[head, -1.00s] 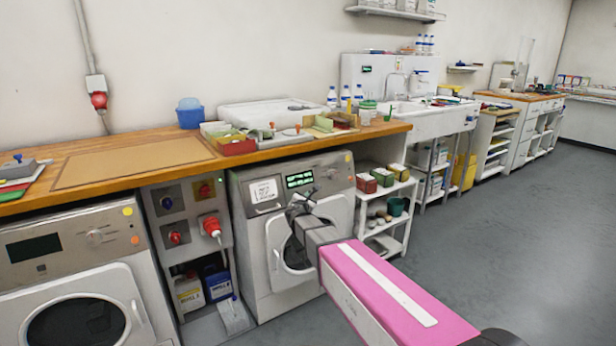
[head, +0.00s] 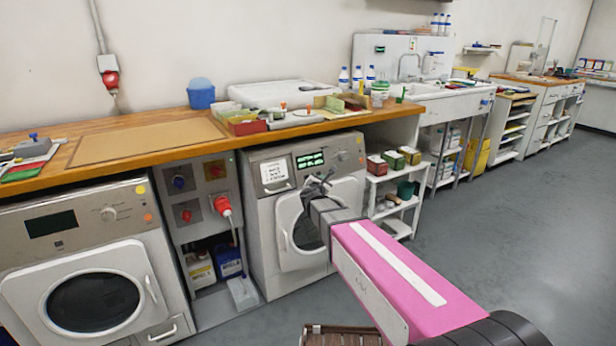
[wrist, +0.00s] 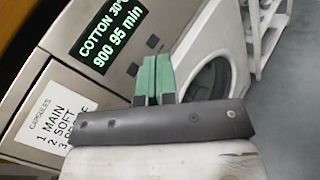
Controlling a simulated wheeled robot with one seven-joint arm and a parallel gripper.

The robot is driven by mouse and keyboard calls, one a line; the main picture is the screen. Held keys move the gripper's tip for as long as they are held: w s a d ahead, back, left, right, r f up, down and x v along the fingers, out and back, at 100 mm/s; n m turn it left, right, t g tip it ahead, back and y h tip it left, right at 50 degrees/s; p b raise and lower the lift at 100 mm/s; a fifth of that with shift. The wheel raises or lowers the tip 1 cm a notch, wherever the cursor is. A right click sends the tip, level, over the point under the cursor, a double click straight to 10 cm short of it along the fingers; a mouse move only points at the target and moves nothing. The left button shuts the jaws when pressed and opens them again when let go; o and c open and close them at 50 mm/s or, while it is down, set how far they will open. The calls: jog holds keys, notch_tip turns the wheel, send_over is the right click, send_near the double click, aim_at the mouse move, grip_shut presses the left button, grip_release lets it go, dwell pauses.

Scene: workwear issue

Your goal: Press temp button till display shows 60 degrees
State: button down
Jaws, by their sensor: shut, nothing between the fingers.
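The right-hand washing machine (head: 268,222) has a lit display (head: 310,160) on its panel. In the wrist view the display (wrist: 108,42) reads "COTTON 30°" and "900 95 min". My gripper (head: 318,184) is in front of the panel, below the display. In the wrist view its green fingertips (wrist: 155,62) are together and empty, close to the buttons; contact cannot be told.
A white "capsules" label (wrist: 50,115) is left of the display. The machine's round door (head: 300,225) is below my gripper. A second washer (head: 85,270) stands left, past a socket panel (head: 198,195). A brown slatted crate (head: 342,336) is low in front. Grey floor is clear at right.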

jog(key=shift+w, duration=0.1)
jog(key=w+a+f, duration=0.2)
jog(key=w+a, duration=0.2)
jog(key=w, duration=0.3)
jog(key=shift+a+f, duration=0.35)
jog(key=shift+a, duration=0.05)
dwell(2.0)
jog(key=shift+w+a+f, duration=0.15)
jog(key=shift+w+a, duration=0.05)
jog(key=shift+w, duration=0.05)
jog(key=shift+w+a+f, duration=0.1)
jog(key=shift+w+a, duration=0.1)
jog(key=shift+w, duration=0.1)
dwell(0.8)
dwell(0.4)
jog(key=shift+s+d+r, duration=0.25)
jog(key=shift+s+d, duration=0.15)
jog(key=shift+s, duration=0.25)
jog(key=shift+s+d, duration=0.1)
jog(key=shift+s+d+r, duration=0.25)
jog(key=shift+s+d, duration=0.15)
jog(key=shift+s, duration=0.2)
jog(key=shift+s+d+r, duration=0.25)
jog(key=shift+s+d, duration=0.2)
jog(key=shift+s, duration=0.2)
jog(key=shift+s+d+r, duration=0.25)
jog(key=shift+s+d, duration=0.15)
jog(key=shift+s, duration=0.2)
